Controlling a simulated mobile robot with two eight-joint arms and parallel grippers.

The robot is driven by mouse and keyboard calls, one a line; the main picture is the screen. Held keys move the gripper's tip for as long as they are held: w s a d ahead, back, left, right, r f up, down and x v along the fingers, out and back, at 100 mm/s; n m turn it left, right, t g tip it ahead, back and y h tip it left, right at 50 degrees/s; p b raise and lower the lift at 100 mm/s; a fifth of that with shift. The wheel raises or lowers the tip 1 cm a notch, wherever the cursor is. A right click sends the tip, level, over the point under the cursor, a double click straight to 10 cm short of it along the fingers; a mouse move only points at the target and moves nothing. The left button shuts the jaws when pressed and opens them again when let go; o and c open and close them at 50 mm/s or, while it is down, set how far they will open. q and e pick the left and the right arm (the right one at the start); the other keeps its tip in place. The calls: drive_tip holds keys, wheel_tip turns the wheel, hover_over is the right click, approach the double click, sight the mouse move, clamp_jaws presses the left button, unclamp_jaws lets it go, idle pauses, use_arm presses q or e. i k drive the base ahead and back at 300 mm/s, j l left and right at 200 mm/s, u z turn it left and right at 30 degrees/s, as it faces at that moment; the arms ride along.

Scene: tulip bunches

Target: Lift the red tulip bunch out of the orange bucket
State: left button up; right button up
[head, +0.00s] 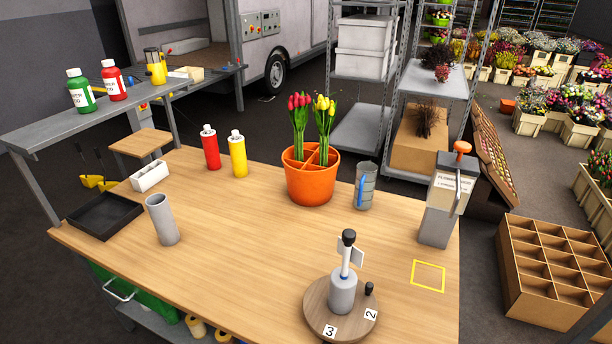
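The orange bucket (311,187) stands upright on the wooden table, right of the middle toward the back edge. Dividers split its inside into compartments. The red tulip bunch (299,112) stands in the bucket on the left, with red heads up and green stems going down inside. A yellow tulip bunch (323,115) stands in the bucket beside it on the right. The lower stem ends of both bunches are hidden by the bucket. Neither of my grippers shows in the head view.
A glass holder (366,188) stands close right of the bucket; red (210,149) and yellow (237,155) bottles stand left. A round turntable (318,310) with an upright post is in front. A grey dispenser (440,205) is at right. The table's middle (240,235) is clear.

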sight(301, 103)
drive_tip(key=i+j+u, duration=0.15)
drive_tip(key=i+j, duration=0.15)
drive_tip(key=j, duration=0.25)
drive_tip(key=i+j+u, duration=0.2)
drive_tip(key=i+j, duration=0.15)
drive_tip(key=j, duration=0.15)
